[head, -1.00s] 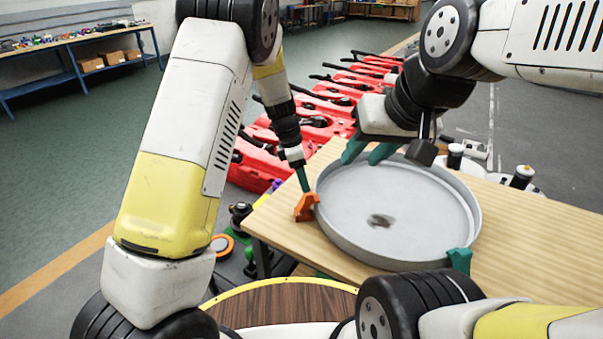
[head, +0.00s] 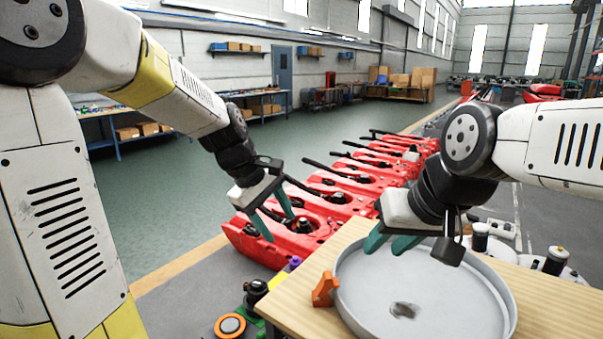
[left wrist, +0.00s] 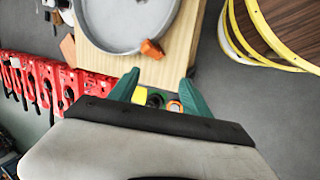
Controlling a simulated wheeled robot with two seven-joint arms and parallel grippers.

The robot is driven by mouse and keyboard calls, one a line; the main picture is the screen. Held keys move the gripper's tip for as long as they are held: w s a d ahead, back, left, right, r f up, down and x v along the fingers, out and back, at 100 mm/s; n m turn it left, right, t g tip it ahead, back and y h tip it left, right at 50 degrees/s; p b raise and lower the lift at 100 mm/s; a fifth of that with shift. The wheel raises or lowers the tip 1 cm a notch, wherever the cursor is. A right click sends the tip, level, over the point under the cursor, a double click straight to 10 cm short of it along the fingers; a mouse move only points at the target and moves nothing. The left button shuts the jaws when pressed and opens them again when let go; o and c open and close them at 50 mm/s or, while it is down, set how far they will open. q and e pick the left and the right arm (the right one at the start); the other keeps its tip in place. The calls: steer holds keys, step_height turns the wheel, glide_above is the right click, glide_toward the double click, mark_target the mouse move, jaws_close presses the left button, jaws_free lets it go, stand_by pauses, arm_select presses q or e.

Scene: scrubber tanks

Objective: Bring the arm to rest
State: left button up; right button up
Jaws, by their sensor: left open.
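My left gripper (head: 281,226) is open and empty, held in the air to the left of the wooden table. It also shows in the left wrist view (left wrist: 160,77), with its two green fingers spread apart. My right gripper (head: 384,250) hangs over the far left rim of the round grey tray (head: 455,300), its green fingers apart with nothing seen between them. Whether its fingertips touch the tray is unclear. An orange block (head: 324,290) sits at the tray's left edge, apart from my left gripper; it also shows in the left wrist view (left wrist: 152,49).
The wooden table (head: 290,300) carries the tray. A row of red machines (head: 330,205) with black handles stands behind and left of it. Several parts, including an orange-ringed disc (head: 230,325), lie left of the table. Green floor (head: 200,220) at left is clear.

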arm_select(q)
steer(key=s+a+r+m+t+y, duration=0.1)
steer(key=s+a+m, duration=0.3)
steer(key=s, duration=0.4)
steer(key=s+a+r+m+t+y, duration=0.1)
steer(key=s+a+r+m, duration=0.3)
steer(key=s, duration=0.4)
steer(key=shift+a+m+t, duration=0.4)
steer(key=shift+m+t, duration=0.4)
steer(key=shift+m, duration=0.1)
steer(key=shift+r, duration=0.1)
